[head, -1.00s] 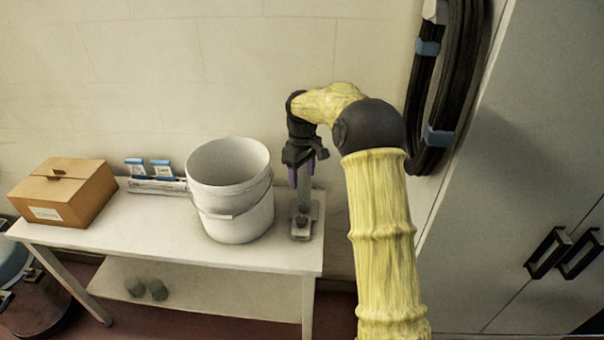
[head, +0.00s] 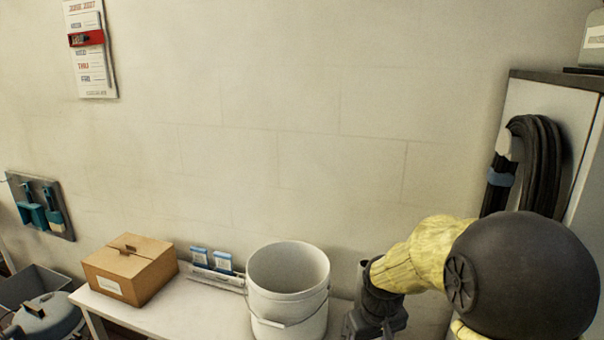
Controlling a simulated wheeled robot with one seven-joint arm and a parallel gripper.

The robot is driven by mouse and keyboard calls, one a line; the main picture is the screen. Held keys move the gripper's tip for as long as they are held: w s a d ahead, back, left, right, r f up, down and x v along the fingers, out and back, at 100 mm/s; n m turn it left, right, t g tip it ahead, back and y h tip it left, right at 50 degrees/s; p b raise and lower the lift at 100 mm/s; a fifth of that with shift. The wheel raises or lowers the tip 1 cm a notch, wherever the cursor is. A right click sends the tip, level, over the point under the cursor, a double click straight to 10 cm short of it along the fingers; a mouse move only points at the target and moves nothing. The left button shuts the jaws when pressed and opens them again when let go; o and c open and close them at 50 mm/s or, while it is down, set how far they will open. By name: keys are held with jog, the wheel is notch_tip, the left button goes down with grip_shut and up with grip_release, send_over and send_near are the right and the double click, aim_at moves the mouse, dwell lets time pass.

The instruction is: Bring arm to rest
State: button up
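My arm, in a yellow sleeve with dark joints, fills the lower right of the head view. Its wrist hangs down just right of the white bucket, over the right part of the white table (head: 200,310). The fingers of my gripper are cut off by the bottom edge of the picture, so I cannot see whether they are open or hold anything.
A white bucket (head: 288,295) stands on the table, close to my wrist. A cardboard box (head: 130,270) and a small rack with blue-white packets (head: 212,268) sit to its left. A coiled black hose (head: 540,160) hangs on the grey cabinet at right.

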jog(key=s+m, duration=0.3)
jog(key=s, duration=0.8)
jog(key=shift+s+d+f+t, duration=0.3)
jog(key=shift+s+f+t, duration=0.1)
